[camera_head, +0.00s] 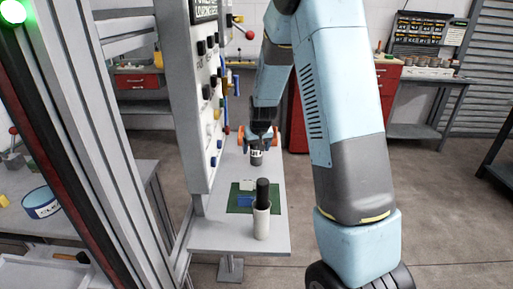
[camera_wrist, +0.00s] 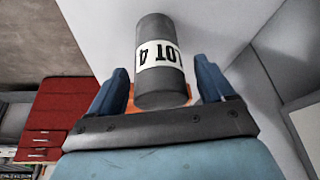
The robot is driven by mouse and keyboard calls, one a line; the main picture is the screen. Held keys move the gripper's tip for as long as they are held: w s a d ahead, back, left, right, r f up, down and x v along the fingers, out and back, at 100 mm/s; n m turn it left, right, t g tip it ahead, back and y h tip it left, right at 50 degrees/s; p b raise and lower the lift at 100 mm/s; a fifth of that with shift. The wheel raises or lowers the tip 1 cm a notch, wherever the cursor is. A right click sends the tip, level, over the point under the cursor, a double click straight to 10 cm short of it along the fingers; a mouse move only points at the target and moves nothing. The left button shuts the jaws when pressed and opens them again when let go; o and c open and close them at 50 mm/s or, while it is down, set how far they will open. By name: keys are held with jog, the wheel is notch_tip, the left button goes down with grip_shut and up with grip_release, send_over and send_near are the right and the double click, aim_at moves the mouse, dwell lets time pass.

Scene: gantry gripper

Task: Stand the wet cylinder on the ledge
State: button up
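A dark grey cylinder with a white band reading "LOT 4" (camera_head: 256,156) is below my gripper (camera_head: 258,137), over the far part of the grey ledge (camera_head: 215,237). In the wrist view the cylinder (camera_wrist: 158,86) lies between the two blue fingers, with orange pads close against its near end. My gripper (camera_wrist: 160,92) looks shut on it. Whether its lower end touches the ledge is unclear. I cannot tell wetness from the pictures.
An upright panel with knobs (camera_head: 190,90) borders the ledge on the left. A red cabinet (camera_head: 298,115) stands behind. The floor to the right is clear.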

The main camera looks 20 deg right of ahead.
jog(key=s+r, duration=2)
jog(key=r, duration=0.3)
jog(key=s+r+t, duration=0.1)
jog(key=s+r, duration=0.1)
jog(key=s, duration=1.5)
jog(key=shift+s+r, duration=0.3)
jog(key=shift+r, duration=0.05)
